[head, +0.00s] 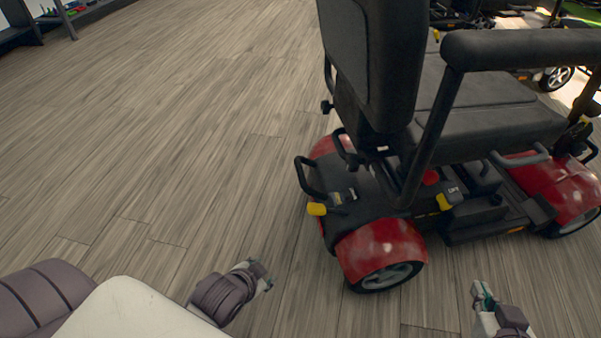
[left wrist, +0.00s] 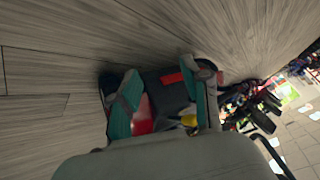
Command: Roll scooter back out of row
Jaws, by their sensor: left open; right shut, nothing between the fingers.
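The scooter (head: 395,215) has a black seat, armrests and red rear fenders. It stands at the right of the head view, its rear end nearest me. My left gripper (head: 267,274) is low, left of the near rear wheel and apart from the scooter. In the left wrist view my left gripper (left wrist: 160,78) is open, with red and black scooter parts (left wrist: 172,95) showing beyond and between its fingers. My right gripper (head: 482,292) is shut and empty, right of that wheel.
Other scooters (head: 556,76) stand beyond at the upper right. A dark shelf (head: 70,18) with coloured items is at the far upper left. The wood floor (head: 170,120) left of the scooter is clear.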

